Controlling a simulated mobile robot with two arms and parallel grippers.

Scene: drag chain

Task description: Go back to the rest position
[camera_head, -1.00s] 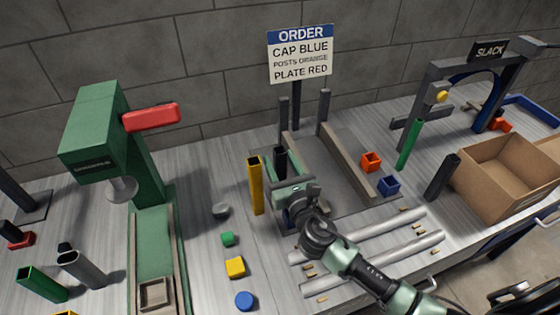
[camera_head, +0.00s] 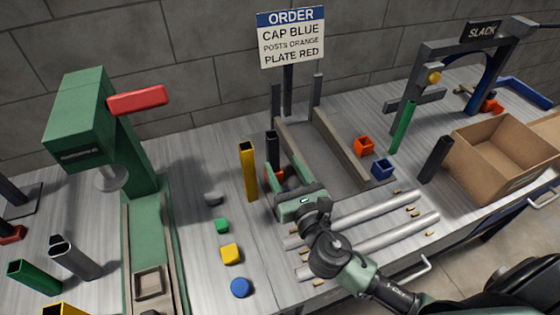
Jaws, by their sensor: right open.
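My right gripper (camera_head: 284,178) is open, at the front left of the grey channel fixture (camera_head: 324,143), with its arm coming in from the lower right. A black upright post (camera_head: 272,146) stands just behind, and a yellow post (camera_head: 248,172) stands to the left. I cannot tell whether the fingers touch anything. My left gripper is not in view.
Two silver rails (camera_head: 370,225) lie under and beside my right arm. A green press (camera_head: 85,125) stands left; a cardboard box (camera_head: 485,165) stands right. An orange block (camera_head: 364,147) and blue block (camera_head: 382,169) lie right of the fixture. Small coloured caps lie left of the gripper.

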